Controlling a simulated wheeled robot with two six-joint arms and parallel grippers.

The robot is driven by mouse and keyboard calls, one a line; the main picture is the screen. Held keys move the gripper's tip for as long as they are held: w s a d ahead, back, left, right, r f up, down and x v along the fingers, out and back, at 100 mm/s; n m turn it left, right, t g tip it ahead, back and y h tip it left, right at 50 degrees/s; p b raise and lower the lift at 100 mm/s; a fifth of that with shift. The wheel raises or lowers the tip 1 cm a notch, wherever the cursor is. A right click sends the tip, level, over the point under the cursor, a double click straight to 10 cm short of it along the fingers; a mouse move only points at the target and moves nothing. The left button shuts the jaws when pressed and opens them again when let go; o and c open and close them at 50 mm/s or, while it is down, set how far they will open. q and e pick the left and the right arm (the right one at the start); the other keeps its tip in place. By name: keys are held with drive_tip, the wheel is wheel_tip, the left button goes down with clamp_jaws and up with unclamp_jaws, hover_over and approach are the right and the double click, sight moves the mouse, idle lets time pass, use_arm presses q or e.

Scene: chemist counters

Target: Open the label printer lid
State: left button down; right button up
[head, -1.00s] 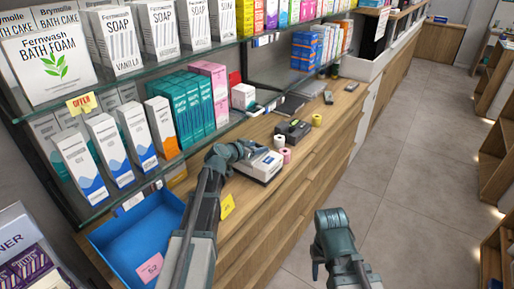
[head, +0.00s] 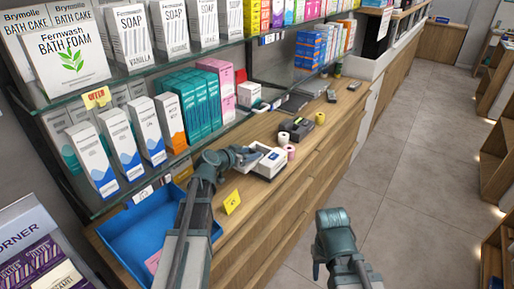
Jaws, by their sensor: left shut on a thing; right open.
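The label printer (head: 268,167) is a small white box with a dark panel on the wooden counter. My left gripper (head: 249,156) is at its near left side, shut on the printer's lid. The lid looks tilted up a little, but the gripper hides much of it and I cannot tell how far. My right gripper (head: 331,222) is open and empty, over the floor in front of the counter.
Paper rolls, one white (head: 283,138) and one pink (head: 290,152), stand behind the printer, near a dark device (head: 297,128). A blue tray (head: 140,232) is at the left. Glass shelves of boxes overhang the counter's back.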

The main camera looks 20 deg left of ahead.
use_arm(q)
drive_tip(key=s, duration=0.1)
drive_tip(key=s+a, duration=0.1)
drive_tip(key=s, duration=0.2)
drive_tip(key=shift+s+a, duration=0.25)
drive_tip(key=shift+a, duration=0.05)
drive_tip(key=shift+c, duration=1.4)
unclamp_jaws()
drive_tip(key=shift+w, duration=0.1)
